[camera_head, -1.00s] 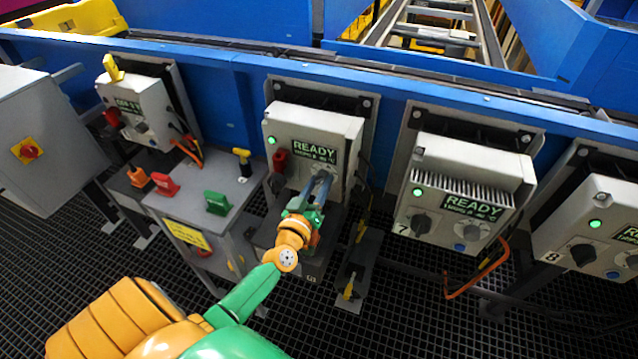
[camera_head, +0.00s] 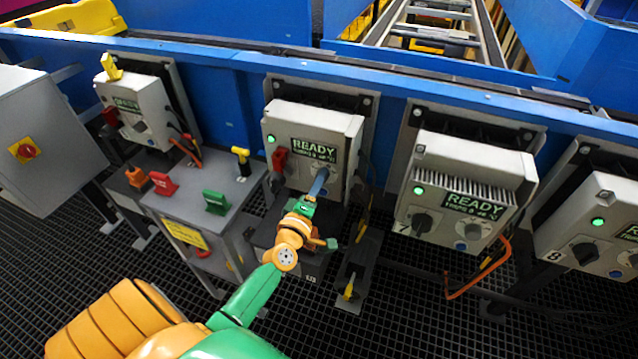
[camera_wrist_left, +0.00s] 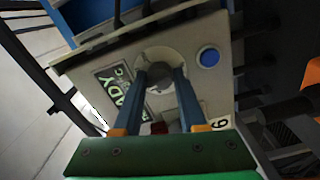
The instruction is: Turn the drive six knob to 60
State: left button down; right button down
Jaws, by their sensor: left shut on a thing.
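The drive six unit (camera_head: 295,125) is a light grey box with a lit green lamp and a READY display (camera_head: 315,148); the line under READY is too small to read surely. Its number 6 shows in the left wrist view (camera_wrist_left: 221,123). My left gripper (camera_head: 322,174) is at the lower front of this box, shut on the drive six knob. In the left wrist view the two blue-grey fingers (camera_wrist_left: 163,76) reach to either side of the round knob area (camera_wrist_left: 161,57), mostly hidden between them. A blue button (camera_wrist_left: 208,57) sits beside it. My right gripper is not in view.
The drive seven unit (camera_head: 468,160) and drive eight unit (camera_head: 600,205) stand to the right, another unit (camera_head: 140,95) to the left. A red handle (camera_head: 279,160) is on drive six's left side. A grey stand (camera_head: 195,190) with red and green pieces is left of my arm.

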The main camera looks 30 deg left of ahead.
pick_arm(q)
jog(key=shift+f+n, duration=0.1)
jog(key=shift+n, duration=1.4)
jog(key=c, duration=0.5)
grip_release()
jog(key=v, duration=0.7)
jog(key=shift+s, duration=0.1)
